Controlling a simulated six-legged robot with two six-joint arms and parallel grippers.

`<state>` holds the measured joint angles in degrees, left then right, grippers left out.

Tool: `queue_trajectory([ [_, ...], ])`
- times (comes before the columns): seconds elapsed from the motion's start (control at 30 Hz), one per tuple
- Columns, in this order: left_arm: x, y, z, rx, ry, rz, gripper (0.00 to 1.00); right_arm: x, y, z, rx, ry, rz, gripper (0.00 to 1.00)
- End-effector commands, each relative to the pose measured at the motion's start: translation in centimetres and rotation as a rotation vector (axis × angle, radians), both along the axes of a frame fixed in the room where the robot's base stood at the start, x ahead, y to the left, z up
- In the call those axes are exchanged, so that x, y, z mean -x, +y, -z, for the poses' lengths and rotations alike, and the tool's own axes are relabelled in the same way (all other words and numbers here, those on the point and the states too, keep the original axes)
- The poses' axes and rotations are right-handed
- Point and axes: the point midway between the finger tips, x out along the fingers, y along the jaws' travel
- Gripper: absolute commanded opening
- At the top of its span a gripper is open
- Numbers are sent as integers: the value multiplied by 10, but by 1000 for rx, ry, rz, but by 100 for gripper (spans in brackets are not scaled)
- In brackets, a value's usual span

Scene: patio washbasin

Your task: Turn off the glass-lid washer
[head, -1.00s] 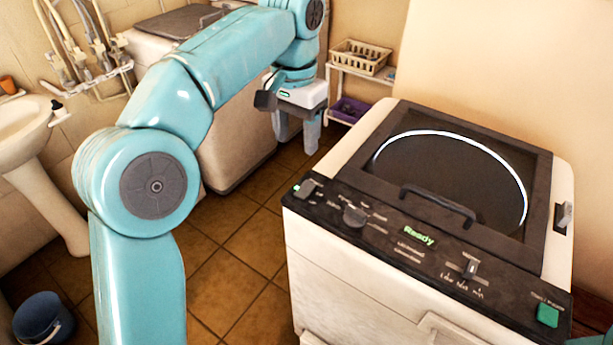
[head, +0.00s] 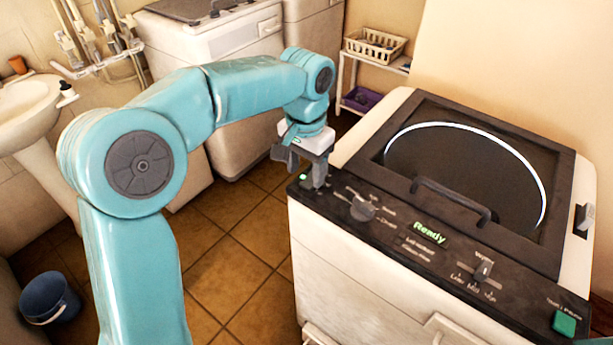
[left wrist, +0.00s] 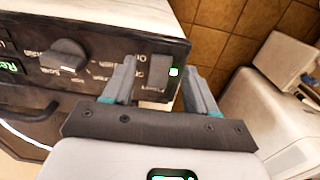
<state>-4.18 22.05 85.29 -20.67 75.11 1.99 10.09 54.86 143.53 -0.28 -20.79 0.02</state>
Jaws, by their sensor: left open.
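The glass-lid washer (head: 300,245) stands at the right in the head view, its round glass lid (head: 465,175) shut. Its display (head: 430,232) glows green with "Ready". A round knob (head: 363,208) and a slider (head: 483,270) sit on the dark front panel, with a green button at the right end. My left gripper (head: 303,182) is at the panel's left end, over the power switch area. In the left wrist view, the open fingers (left wrist: 160,85) stand either side of the switch (left wrist: 157,72) and a small green light (left wrist: 174,72). Contact cannot be told. My right gripper is not seen.
Another washer (head: 235,50) stands behind my left arm. A shelf with a cream basket (head: 375,46) and a purple bin is at the back. A washbasin (head: 25,110) and blue bucket (head: 48,298) are at the left. Tiled floor lies clear between.

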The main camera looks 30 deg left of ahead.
Motion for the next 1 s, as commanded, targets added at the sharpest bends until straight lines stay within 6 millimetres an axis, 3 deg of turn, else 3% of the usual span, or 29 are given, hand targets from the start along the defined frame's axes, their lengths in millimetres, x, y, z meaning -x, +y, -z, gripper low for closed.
queue_trajectory([
  [0.2, -2, 1, 24, -1, 2, -1, 57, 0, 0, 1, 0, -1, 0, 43],
  [0.5, -3, 0, 27, -1, 1, 0, 57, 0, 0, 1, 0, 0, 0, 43],
  [0.53, -3, 0, 27, -1, 1, 0, 54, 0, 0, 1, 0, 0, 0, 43],
  [0.7, -3, 1, 27, -1, 1, 0, 1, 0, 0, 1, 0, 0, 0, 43],
  [0.87, -3, 1, 25, -2, 10, 0, 1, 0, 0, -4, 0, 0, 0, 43],
  [1.0, -6, 0, 16, -11, 68, 0, 1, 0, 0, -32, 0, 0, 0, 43],
])
